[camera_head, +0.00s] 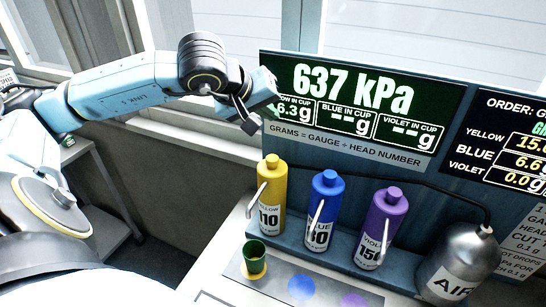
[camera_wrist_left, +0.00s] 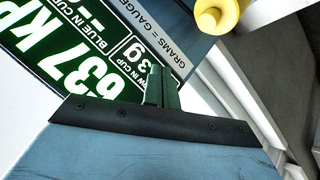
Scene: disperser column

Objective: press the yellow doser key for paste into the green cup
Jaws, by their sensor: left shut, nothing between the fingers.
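The yellow doser (camera_head: 270,205), marked 110, stands at the left end of the row with its yellow key (camera_head: 272,160) on top. The key also shows at the top right of the left wrist view (camera_wrist_left: 217,14). The green cup (camera_head: 254,257) stands upright in front of the yellow doser. My left gripper (camera_head: 250,122) is shut and empty, above and left of the yellow key, apart from it and in front of the display's left edge. Its closed fingers also show in the left wrist view (camera_wrist_left: 162,88). My right gripper is not in view.
The display (camera_head: 350,150) reads 637 kPa; yellow in cup ends in 6.3 g, partly covered, with blue and violet blank. Blue (camera_head: 323,210) and violet (camera_head: 380,228) dosers stand to the right, then an air tank (camera_head: 458,265). The order board (camera_head: 508,150) is cut off.

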